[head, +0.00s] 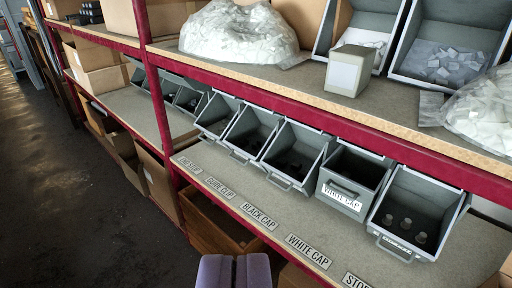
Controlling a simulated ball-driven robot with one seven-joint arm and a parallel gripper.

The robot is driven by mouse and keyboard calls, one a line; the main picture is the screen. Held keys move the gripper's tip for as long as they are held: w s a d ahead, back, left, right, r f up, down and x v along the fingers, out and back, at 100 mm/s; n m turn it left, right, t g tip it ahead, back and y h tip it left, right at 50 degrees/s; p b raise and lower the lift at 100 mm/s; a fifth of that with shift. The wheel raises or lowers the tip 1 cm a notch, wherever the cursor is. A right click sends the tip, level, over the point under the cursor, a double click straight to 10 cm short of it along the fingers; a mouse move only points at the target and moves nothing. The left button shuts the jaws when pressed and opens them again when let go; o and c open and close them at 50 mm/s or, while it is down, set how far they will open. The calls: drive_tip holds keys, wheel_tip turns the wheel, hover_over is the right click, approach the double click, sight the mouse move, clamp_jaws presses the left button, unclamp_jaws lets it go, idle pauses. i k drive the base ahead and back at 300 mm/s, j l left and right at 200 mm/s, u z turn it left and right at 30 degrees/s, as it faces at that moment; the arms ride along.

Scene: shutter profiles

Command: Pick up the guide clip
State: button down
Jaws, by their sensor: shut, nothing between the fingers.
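A shelf label reading GUIDE CLIP (219,188) is on the front strip of the lower shelf, left of the BLACK CAP label (258,217). Grey open-front bins stand in a row behind the labels. The second large bin from the left (238,154) seems to line up with the GUIDE CLIP label. Its inside is dark, and I cannot make out a guide clip in it. My gripper (234,272) is at the bottom edge of the view, in front of and apart from the shelf. Its two purple-grey fingers are shut and hold nothing.
A bin marked WHITE CAP (342,194) and a bin with several dark pieces (397,254) stand to the right. The upper shelf's red edge (300,111) overhangs the row. A red post (153,80) stands left. Open floor (60,190) lies left.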

sight(246, 142)
drive_tip(key=z, duration=0.1)
drive_tip(key=u, duration=0.45)
drive_tip(key=i+j+u, duration=0.2)
drive_tip(key=u, duration=0.15)
drive_tip(key=i+j+u, duration=0.1)
drive_tip(key=i+u, duration=0.15)
drive_tip(key=u, duration=0.15)
drive_tip(key=i+u, duration=0.35)
drive_tip(key=i, duration=3.4)
drive_tip(key=i+j+z, duration=0.15)
drive_tip(key=i, duration=0.55)
drive_tip(key=i+j, duration=0.15)
drive_tip(key=i, duration=0.6)
drive_tip(key=z, duration=1.6)
drive_tip(key=j+z, duration=0.1)
drive_tip(key=z, duration=0.45)
drive_tip(key=i+z, duration=0.1)
drive_tip(key=z, duration=0.45)
drive_tip(key=j+z, duration=0.1)
drive_tip(key=z, duration=1.5)
drive_tip(key=k+j, duration=0.05)
